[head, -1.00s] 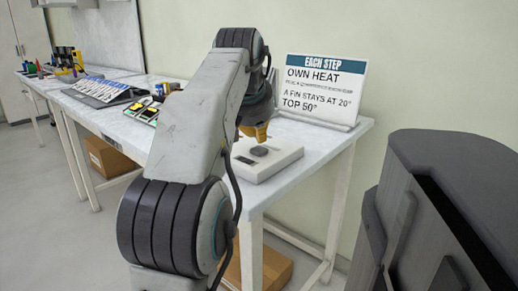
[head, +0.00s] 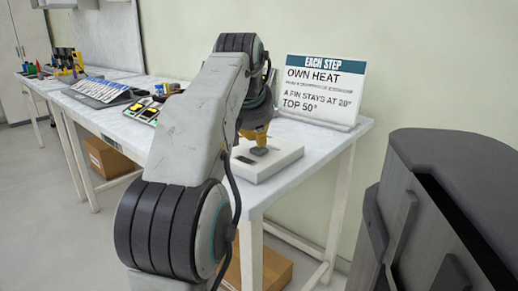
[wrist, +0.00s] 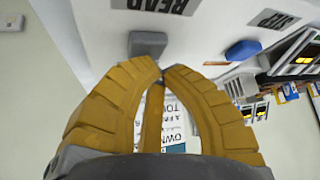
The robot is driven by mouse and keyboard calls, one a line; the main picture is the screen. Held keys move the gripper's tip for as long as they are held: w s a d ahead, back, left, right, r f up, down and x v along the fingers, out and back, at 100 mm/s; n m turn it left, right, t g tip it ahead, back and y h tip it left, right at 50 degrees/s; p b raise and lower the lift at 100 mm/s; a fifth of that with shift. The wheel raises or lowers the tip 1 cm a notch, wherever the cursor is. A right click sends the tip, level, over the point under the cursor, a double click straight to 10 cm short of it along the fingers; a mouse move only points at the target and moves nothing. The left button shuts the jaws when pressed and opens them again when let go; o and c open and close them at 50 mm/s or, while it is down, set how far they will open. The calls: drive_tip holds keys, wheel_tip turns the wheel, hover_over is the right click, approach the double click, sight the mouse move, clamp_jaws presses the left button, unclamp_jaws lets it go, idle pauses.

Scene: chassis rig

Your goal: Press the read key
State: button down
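The white box (head: 283,161) sits on the near end of the bench, under my gripper (head: 258,149) in the head view. In the wrist view, the grey key (wrist: 148,43) stands beside the upside-down READ label (wrist: 155,5). My gripper (wrist: 165,66) has its yellow fingers drawn together with nothing seen between the tips. The tips are right by the grey key; I cannot tell whether they touch it. In the head view the gripper mostly hides the key.
A blue key (wrist: 243,50) lies near another dark label (wrist: 272,18). A sign (head: 322,90) stands behind the box. A tray with yellow-lit items (head: 145,112) and a rack (head: 100,91) are farther left on the bench.

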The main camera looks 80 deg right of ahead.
sight(257, 146)
drive_tip(key=shift+f+b, duration=0.35)
drive_tip(key=shift+f, duration=0.1)
idle(0.4)
drive_tip(key=shift+r, duration=0.15)
drive_tip(key=shift+r+p, duration=0.8)
drive_tip(key=shift+p, duration=0.3)
drive_tip(key=shift+r, duration=0.1)
wheel_tip(257, 146, up, 5)
drive_tip(key=p, duration=0.5)
idle(1.0)
